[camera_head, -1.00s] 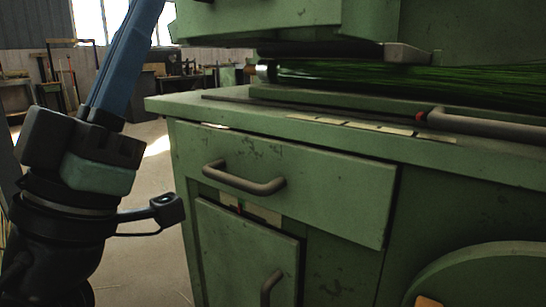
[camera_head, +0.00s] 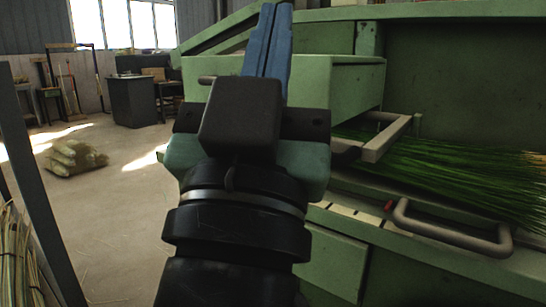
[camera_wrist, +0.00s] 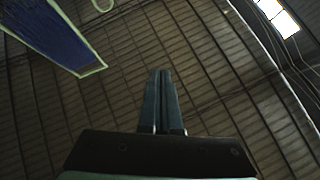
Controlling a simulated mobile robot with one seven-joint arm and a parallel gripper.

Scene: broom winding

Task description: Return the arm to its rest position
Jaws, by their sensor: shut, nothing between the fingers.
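My gripper (camera_head: 270,12) stands upright in the middle of the head view, its two blue fingers side by side and pointing up. In the wrist view the fingers (camera_wrist: 161,78) lie together with nothing between them, against the ceiling. My gripper is in front of the green machine in the head view and hides part of it. It appears apart from the machine's handles.
The green machine (camera_head: 440,70) fills the right side, with green bristles (camera_head: 450,175) and a grey handle (camera_head: 450,232). Pale sacks (camera_head: 75,156) lie on the floor at left. Bundled stalks (camera_head: 15,265) stand at lower left. Open floor (camera_head: 120,215) lies between.

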